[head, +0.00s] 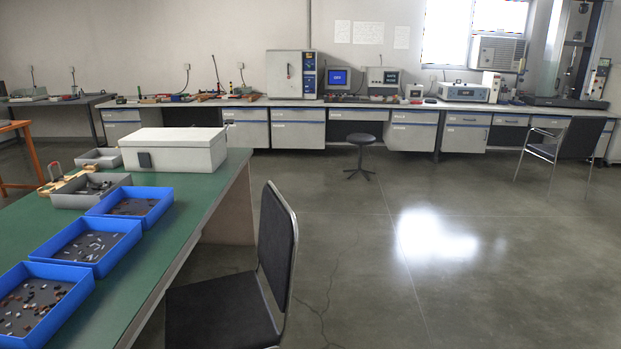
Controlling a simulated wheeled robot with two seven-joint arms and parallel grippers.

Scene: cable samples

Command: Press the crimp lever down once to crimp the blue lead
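I cannot clearly make out a crimp lever or a blue lead in the head view. A small tan fixture (62,183) with a dark red upright loop stands at the far left of the green-topped table (190,215). It is too small to tell if it is the crimp tool. Neither of my grippers shows.
Blue trays (97,263) of small parts and grey bins (60,199) line the green table, near a white box (175,149). A black chair (277,245) stands at its right edge. A long bench (345,103) with instruments and a stool (360,139) are behind.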

